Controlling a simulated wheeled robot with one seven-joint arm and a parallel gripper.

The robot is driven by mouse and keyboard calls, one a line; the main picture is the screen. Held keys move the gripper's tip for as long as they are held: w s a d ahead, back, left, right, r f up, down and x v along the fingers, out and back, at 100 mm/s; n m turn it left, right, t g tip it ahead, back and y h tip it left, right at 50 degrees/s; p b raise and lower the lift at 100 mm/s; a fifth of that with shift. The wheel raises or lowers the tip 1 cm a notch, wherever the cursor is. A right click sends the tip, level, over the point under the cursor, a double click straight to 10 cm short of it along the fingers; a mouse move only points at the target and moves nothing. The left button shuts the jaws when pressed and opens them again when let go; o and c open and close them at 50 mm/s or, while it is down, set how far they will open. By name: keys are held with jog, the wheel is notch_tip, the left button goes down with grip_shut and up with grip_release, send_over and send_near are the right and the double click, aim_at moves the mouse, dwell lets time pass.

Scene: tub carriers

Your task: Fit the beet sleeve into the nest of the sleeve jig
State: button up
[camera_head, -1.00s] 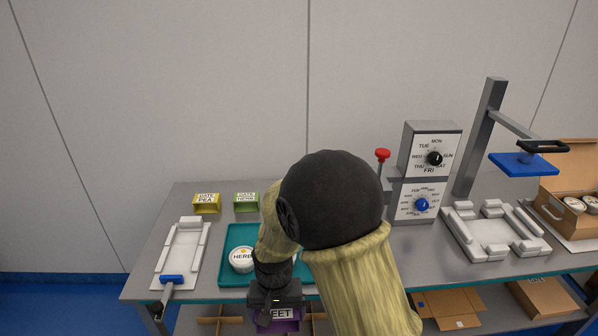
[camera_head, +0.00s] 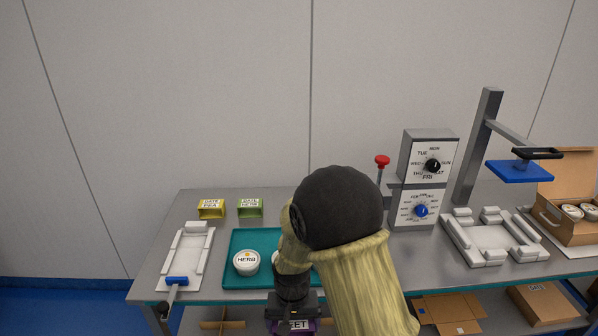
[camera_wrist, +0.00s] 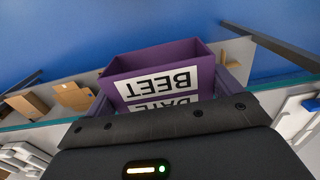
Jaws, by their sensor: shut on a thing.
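The beet sleeve (camera_head: 298,325) is a purple open-ended box with a white BEET label. My gripper (camera_head: 294,307) is shut on it, in front of the bench's near edge at the bottom of the head view. In the wrist view the sleeve (camera_wrist: 165,84) sits between the fingers, its label upside down and its open end facing away. A white fixture with side rails and a blue handle (camera_head: 187,258) lies at the bench's left. Another white fixture with raised blocks (camera_head: 490,238) lies at the right. No label shows which is the sleeve jig; both look empty.
A teal tray (camera_head: 240,278) holds a HERB tub (camera_head: 246,262); my arm hides part of it. Yellow (camera_head: 211,209) and green (camera_head: 250,208) sleeves stand behind. A dial post (camera_head: 421,180), red-knobbed lever (camera_head: 382,162), blue press plate (camera_head: 520,171) and open carton (camera_head: 565,220) are right.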

jog(key=w+d+f, duration=0.2)
jog(key=d+f, duration=0.5)
jog(key=d, duration=0.1)
jog(key=w+d+f, duration=0.2)
jog(key=d+f, duration=0.4)
jog(key=d, duration=0.3)
jog(key=shift+w+f+m, duration=0.3)
jog(key=shift+f, duration=0.1)
